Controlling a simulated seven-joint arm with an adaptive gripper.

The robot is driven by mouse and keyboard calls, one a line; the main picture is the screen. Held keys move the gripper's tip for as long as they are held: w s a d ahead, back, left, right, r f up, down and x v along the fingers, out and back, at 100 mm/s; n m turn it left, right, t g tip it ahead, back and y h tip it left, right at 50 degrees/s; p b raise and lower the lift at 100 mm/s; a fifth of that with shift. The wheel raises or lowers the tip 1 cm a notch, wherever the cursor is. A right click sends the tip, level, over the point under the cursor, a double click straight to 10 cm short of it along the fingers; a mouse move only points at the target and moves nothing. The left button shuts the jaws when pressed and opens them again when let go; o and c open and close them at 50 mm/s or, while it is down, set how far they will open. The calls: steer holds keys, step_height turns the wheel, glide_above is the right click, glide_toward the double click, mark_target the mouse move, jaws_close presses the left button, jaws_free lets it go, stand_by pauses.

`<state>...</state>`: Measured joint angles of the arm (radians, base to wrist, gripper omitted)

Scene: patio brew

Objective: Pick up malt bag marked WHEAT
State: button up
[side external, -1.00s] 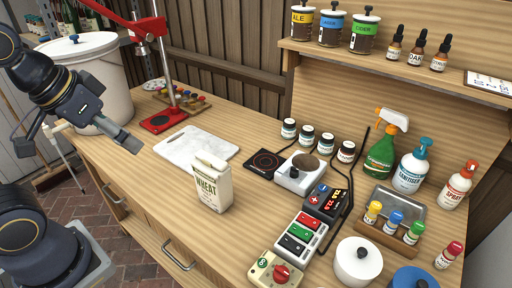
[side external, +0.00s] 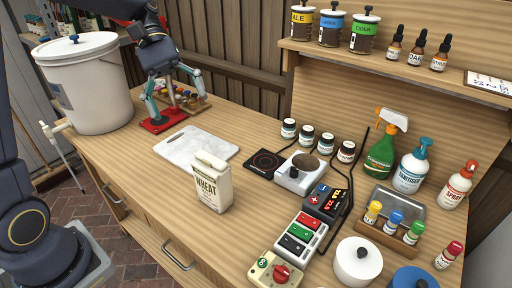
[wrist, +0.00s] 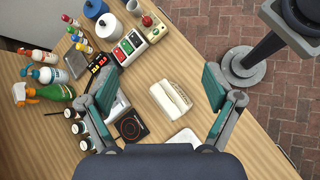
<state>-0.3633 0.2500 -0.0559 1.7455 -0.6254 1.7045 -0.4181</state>
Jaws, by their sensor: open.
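The white malt bag marked WHEAT (side external: 211,187) stands upright on the wooden bench in the side view, beside the white marble board. From above in the wrist view, the bag (wrist: 171,100) shows between my fingers but well below them, with its pale folded top facing up. My gripper (side external: 174,98) is open and empty in the side view, above the bench near the red stand base, behind and left of the bag. In the wrist view my gripper (wrist: 158,84) has its two teal-padded fingers spread wide.
The marble board (side external: 195,147) lies left of the bag, and a black hot plate (side external: 264,163) behind it. A scale (side external: 299,175) and a switch box (side external: 300,238) stand to the right. A white bucket (side external: 88,85) and red stand base (side external: 163,121) are at left.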

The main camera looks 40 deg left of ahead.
steer(key=w+a+f+n+h, duration=0.4)
steer(key=w+a+f+h, duration=0.25)
steer(key=a+f, duration=0.25)
steer(key=n+t+h, duration=0.3)
steer(key=n+t, duration=0.1)
steer(key=n, duration=0.1)
glide_toward(195, 160)
steer(key=w+a+f, duration=0.2)
steer(key=a, duration=0.1)
steer(key=shift+y, duration=0.25)
steer(key=d, duration=1.1)
steer(key=shift+s+d+r, duration=0.1)
steer(key=shift+r, duration=0.25)
steer(key=d, duration=0.5)
steer(key=shift+d, duration=0.35)
steer(key=shift+c, duration=0.3)
steer(key=c, duration=1.5)
steer(key=shift+c, duration=0.2)
